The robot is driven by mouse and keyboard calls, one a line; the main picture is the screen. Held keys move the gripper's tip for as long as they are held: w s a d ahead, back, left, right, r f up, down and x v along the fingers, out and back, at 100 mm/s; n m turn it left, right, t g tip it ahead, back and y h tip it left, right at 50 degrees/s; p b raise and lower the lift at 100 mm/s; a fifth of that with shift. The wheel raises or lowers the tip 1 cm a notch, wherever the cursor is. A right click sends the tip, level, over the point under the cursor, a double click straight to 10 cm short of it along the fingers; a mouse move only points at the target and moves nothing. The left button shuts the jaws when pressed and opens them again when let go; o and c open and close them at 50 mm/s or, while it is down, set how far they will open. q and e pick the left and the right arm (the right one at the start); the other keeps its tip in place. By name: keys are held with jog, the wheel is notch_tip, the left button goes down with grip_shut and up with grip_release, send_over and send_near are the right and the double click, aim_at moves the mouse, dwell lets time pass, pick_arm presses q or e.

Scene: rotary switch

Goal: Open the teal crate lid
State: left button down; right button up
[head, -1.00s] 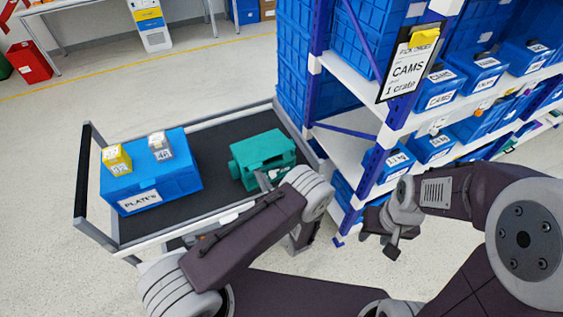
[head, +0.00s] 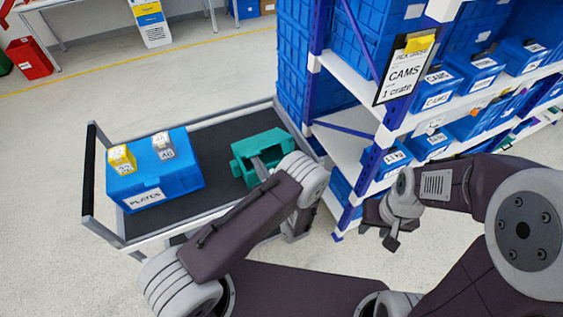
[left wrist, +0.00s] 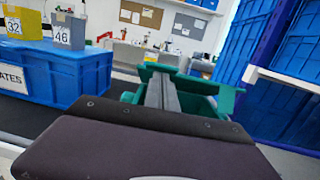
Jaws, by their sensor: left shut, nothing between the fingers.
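The teal crate (head: 272,146) sits on the dark deck of a cart, right of the blue PLATES crate. My left gripper (head: 259,166) is shut and empty, with its fingers reaching over the near side of the teal crate. In the left wrist view, the fingers (left wrist: 162,92) lie between teal parts of the crate (left wrist: 226,96), pointing at its far teal edge. I cannot tell whether the lid is partly raised or whether the fingers touch it. My right gripper (head: 389,238) hangs down right of the cart, away from the crate; its jaws are unclear.
The blue PLATES crate (head: 160,186) has yellow and grey number blocks on top. A shelf rack (head: 371,165) with blue bins and a CAMS sign (head: 404,70) rises close to the right.

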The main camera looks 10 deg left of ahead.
pick_arm(q)
jog(key=shift+w+a+r+p, duration=0.25)
jog(key=shift+w+r+p, duration=0.1)
jog(key=shift+r, duration=0.2)
jog(key=shift+w+a+r+p, duration=0.25)
jog(key=shift+w+r, duration=0.05)
jog(key=shift+r, duration=0.25)
jog(key=shift+w+a+r+p, duration=0.15)
jog(key=shift+w+a+r, duration=0.3)
jog(key=shift+w, duration=0.2)
jog(key=shift+w+a+r+p, duration=0.2)
jog(key=shift+w+a+r, duration=0.2)
jog(key=shift+w+a, duration=0.2)
jog(key=shift+w+a+r+p, duration=0.15)
jog(key=shift+w+a+r, duration=0.3)
jog(key=shift+w, duration=0.25)
jog(key=shift+b+x, duration=0.9)
jog(key=shift+x, duration=2.15)
jog(key=shift+f, duration=0.15)
